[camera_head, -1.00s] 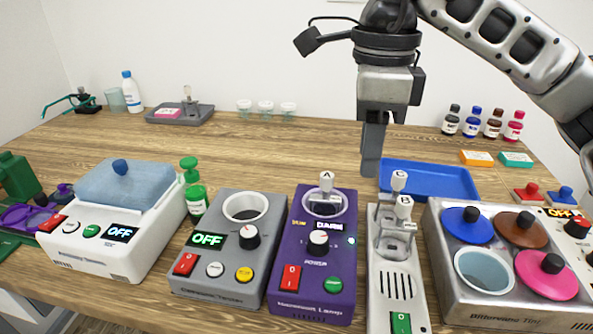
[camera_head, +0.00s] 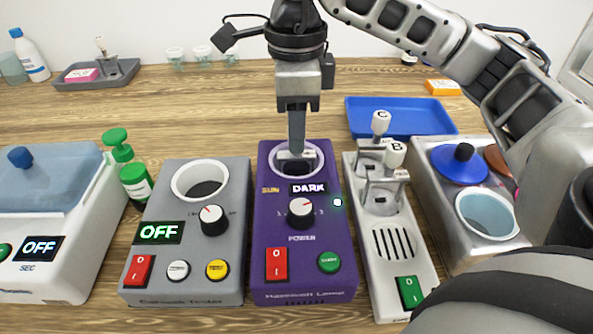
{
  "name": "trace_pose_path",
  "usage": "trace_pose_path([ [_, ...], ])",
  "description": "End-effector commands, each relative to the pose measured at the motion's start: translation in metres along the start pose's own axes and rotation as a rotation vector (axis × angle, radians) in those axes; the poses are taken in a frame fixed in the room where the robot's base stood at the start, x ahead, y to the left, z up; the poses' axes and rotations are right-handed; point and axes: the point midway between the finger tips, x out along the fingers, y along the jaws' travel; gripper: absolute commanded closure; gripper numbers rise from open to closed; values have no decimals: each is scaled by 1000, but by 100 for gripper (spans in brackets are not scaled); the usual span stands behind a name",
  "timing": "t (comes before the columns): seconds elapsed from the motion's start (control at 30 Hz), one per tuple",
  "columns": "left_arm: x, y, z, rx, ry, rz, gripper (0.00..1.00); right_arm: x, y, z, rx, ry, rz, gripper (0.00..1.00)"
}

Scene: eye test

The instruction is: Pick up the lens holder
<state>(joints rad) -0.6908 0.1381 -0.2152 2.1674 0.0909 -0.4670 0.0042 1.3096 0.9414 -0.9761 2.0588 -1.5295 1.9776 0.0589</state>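A purple lamp box (camera_head: 279,225) stands in the middle, with a white-rimmed round opening (camera_head: 317,164) on top. Part of a light grey lens holder (camera_head: 291,155) shows in that opening; its lettered handle is hidden behind my fingers. My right gripper (camera_head: 296,146) points straight down at this holder, its fingertips at the opening. The fingers overlap edge-on, so I cannot tell whether they are open or shut. Two more lens holders, marked B (camera_head: 395,153) and C (camera_head: 381,122), stand upright in the pale rack (camera_head: 393,275) to the right. My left gripper is out of view.
A metal box with a blue lid (camera_head: 448,171) is right of the rack. A blue tray (camera_head: 362,118) lies behind.

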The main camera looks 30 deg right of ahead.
Motion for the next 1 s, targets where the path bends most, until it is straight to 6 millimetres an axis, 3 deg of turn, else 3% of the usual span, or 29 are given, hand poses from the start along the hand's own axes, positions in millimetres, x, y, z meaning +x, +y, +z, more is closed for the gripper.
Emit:
trace_pose_path([
  [0.33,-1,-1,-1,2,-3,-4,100,46,0,-2,0,3,2,67],
  [0.63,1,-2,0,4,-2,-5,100,51,0,-2,-1,1,0,67],
  [0.73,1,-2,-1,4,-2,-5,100,51,0,-2,0,1,0,95],
  [0.77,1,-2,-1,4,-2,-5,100,51,0,-2,0,1,0,100],
  [1.0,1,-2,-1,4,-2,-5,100,50,0,-1,0,0,0,100],
])
